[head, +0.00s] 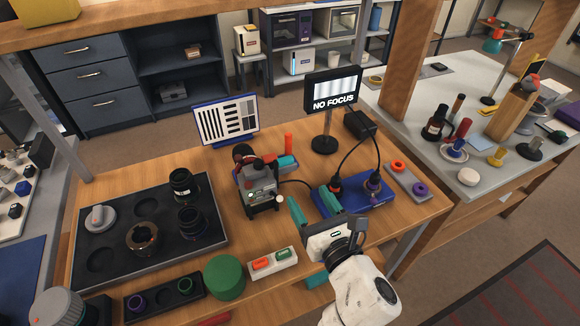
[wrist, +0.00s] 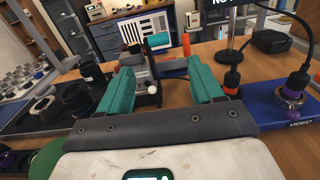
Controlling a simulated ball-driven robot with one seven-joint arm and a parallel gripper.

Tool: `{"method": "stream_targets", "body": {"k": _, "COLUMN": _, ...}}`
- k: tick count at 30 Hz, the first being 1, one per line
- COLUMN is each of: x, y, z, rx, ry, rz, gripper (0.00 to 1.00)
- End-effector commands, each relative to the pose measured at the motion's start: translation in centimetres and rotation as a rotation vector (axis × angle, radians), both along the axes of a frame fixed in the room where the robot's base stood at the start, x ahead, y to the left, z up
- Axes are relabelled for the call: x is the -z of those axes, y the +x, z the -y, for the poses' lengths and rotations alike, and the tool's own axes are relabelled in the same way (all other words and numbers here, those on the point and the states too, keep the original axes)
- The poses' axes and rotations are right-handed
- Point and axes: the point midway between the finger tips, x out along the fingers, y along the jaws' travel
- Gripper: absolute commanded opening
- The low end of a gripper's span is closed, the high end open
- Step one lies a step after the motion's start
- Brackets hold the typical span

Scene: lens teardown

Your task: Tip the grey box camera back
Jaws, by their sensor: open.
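The grey box camera (head: 260,190) sits on the wooden bench left of centre, on a dark base, with a dark round part at its upper back. I cannot tell exactly how far it leans. My gripper (head: 310,196) is open and empty, just right of and in front of the camera, its teal fingers spread. In the wrist view the camera (wrist: 147,84) shows beyond and between the two fingers of my gripper (wrist: 160,68), nearer the left finger. I see no contact.
A blue board (head: 368,194) with cabled plugs lies to the right. A black "NO FOCUS" screen (head: 333,92) and a test chart (head: 226,120) stand behind. A black parts tray (head: 107,199) with lens parts lies left. A green disc (head: 224,277) and a white button box (head: 285,261) are in front.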

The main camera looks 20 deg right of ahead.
Motion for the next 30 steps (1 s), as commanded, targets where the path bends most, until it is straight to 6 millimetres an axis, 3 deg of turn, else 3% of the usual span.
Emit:
{"method": "stream_targets", "body": {"k": 5, "x": -0.2, "y": 1.1, "z": -0.3, "rx": -0.009, "ry": -0.028, "rz": 0.008, "gripper": 0.66}}
{"method": "stream_targets", "body": {"k": 21, "x": -0.1, "y": 9.6, "z": -0.2, "rx": -0.007, "ry": -0.023, "rz": 0.007, "gripper": 0.66}}
{"method": "stream_targets", "body": {"k": 30, "x": 0.0, "y": 10.8, "z": -0.2, "rx": -0.007, "ry": -0.024, "rz": 0.005, "gripper": 0.66}}
